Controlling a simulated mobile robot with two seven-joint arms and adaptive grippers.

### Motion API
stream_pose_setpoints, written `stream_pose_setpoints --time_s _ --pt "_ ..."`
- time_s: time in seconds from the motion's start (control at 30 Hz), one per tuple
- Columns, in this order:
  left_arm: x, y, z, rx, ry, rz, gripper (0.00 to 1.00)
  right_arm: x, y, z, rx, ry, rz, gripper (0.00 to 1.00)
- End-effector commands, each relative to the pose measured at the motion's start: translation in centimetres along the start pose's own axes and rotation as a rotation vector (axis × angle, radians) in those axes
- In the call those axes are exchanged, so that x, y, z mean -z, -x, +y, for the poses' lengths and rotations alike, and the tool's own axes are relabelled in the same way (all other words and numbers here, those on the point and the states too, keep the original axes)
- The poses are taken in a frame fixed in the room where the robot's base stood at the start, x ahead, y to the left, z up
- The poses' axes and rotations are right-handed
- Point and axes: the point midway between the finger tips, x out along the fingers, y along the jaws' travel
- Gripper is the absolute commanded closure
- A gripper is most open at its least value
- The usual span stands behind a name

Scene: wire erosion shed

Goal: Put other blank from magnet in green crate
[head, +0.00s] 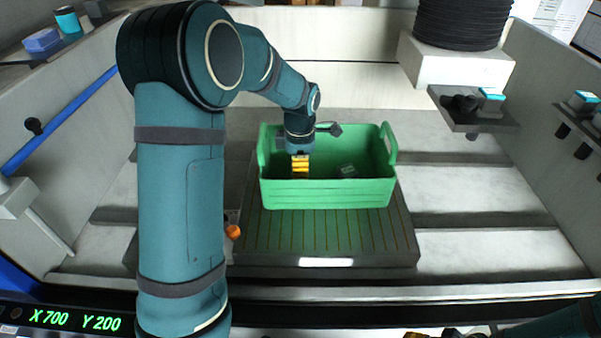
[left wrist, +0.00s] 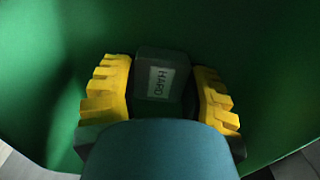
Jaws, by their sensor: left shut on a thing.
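The green crate (head: 330,195) stands on the dark striped magnet plate (head: 325,235). My left gripper (head: 300,168) reaches down inside the crate's left half. In the left wrist view its yellow fingers (left wrist: 160,95) are shut on a dark grey blank (left wrist: 145,75) with a white label reading "HARD", with green crate walls around it. I cannot tell whether this blank touches the crate floor. Another grey block (head: 347,171) is inside the crate to the right, partly hidden by the front wall. My right gripper (head: 430,334) is barely in view at the bottom edge, its jaws cut off.
An orange knob (head: 233,232) is at the plate's left side. A small shelf (head: 470,112) with dark and teal items juts out at the right, below a black ribbed column (head: 460,25). A blue rod (head: 60,120) runs along the left wall. The bed right of the plate is clear.

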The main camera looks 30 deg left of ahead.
Motion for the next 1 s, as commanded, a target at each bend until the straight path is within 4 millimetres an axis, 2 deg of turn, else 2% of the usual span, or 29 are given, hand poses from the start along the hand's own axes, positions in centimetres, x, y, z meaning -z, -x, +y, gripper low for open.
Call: stream_pose_setpoints --time_s 0.03,0.1,0.47,0.5,0.57,0.87,1.0 --pt "0.0 -0.97 -0.02 0.002 0.0 0.001 0.96 0.03 -0.41 0.15 0.0 0.0 0.002 0.53" --pt "-0.01 -1.44 0.0 0.0 0.0 0.0 0.96 0.06 -0.5 0.18 0.0 0.0 0.003 0.53" --pt "-0.02 -1.64 0.0 0.0 -0.001 0.0 0.96 0.07 -0.5 0.18 0.0 0.0 0.003 0.53" --pt "-0.01 -1.73 -0.03 0.001 -0.001 0.0 0.46 0.07 -0.51 0.18 0.0 0.0 0.003 0.53" --pt "-0.01 -1.68 -0.02 0.001 -0.001 0.0 0.25 0.07 -0.48 0.18 0.0 0.0 0.003 0.53" --pt "0.0 -1.63 -0.02 0.0 0.0 0.0 0.24 0.07 -0.47 0.17 0.0 0.0 0.003 0.53" --pt "-0.03 -0.76 0.03 -0.002 0.0 -0.001 0.24 0.06 -0.19 0.07 0.0 0.0 0.002 0.53"
